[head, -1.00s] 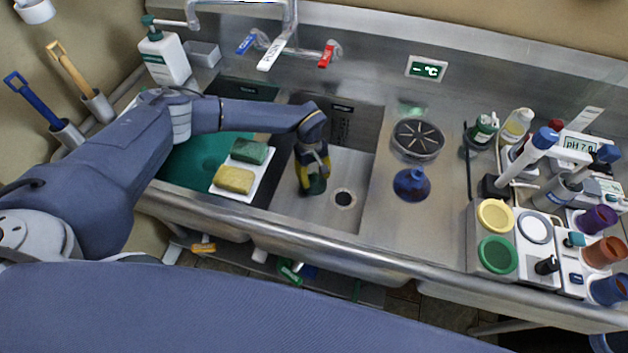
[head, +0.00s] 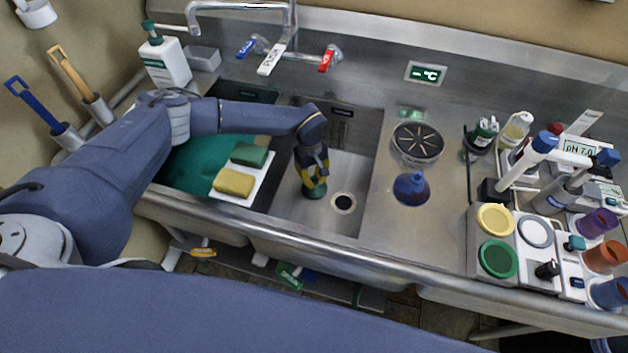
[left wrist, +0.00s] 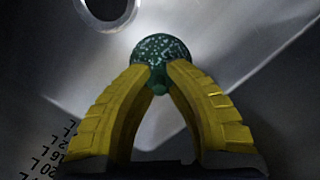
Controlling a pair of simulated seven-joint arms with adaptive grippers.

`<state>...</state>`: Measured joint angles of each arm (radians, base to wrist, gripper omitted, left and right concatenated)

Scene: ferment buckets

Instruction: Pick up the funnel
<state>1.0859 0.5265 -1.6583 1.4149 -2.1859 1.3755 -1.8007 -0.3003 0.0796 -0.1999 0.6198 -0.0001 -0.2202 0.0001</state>
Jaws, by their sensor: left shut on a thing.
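My left gripper (head: 313,178) reaches down into the right sink basin. Its yellow fingers are shut on a dark green, speckled, round-topped thing (head: 314,190). In the left wrist view, the fingertips pinch this green thing (left wrist: 163,52) at its narrower part; its exact shape is partly hidden by the fingers. A dark blue funnel-like thing (head: 411,189) stands wide end down on the steel drainboard right of the basin, apart from the gripper. My right gripper is not in view.
A white tray with a green sponge (head: 249,155) and a yellow sponge (head: 233,182) sits left of the basin. The drain hole (head: 343,202) is right of my gripper. The faucet (head: 240,7) stands behind. Bottles and jars crowd the right side.

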